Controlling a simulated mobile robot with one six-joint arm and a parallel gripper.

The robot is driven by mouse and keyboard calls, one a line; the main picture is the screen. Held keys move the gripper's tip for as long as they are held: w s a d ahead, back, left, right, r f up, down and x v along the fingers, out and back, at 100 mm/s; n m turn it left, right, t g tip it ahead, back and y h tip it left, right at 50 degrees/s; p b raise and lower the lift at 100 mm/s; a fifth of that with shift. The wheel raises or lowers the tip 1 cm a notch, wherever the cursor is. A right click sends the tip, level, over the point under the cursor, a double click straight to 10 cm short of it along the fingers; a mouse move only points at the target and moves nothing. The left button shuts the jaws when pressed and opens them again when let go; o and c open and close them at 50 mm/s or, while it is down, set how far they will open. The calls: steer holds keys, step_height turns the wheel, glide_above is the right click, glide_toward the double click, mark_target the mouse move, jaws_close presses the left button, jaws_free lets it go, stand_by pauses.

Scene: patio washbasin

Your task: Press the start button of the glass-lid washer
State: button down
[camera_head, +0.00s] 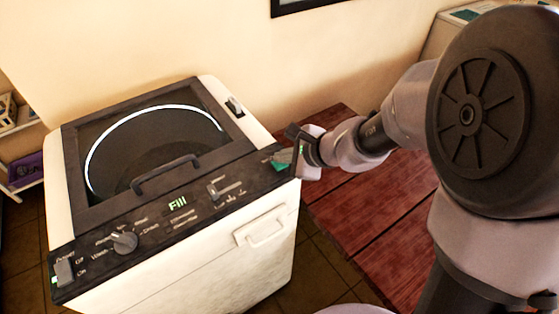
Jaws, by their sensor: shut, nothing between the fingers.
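The glass-lid washer (170,270) is a white top-loader with a dark control panel along its front. Its lid (178,165) is closed. The display (177,203) shows "Fill" in green. A greenish button area (280,161) lies at the panel's right end, partly covered by my gripper, so the start button itself is hard to make out. My gripper (292,150) is shut and empty, right at that end of the panel. I cannot tell whether it touches the button. The power switch (64,270) sits at the panel's left end.
A round knob (124,242) and a slider (226,189) are on the panel. A pale drawer handle (262,233) is on the washer's front. A red wooden tabletop (390,240) lies right of the washer, under my arm. A shelf (20,125) stands at the left.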

steer(key=shift+r+p, duration=0.55)
steer(key=shift+r, duration=0.3)
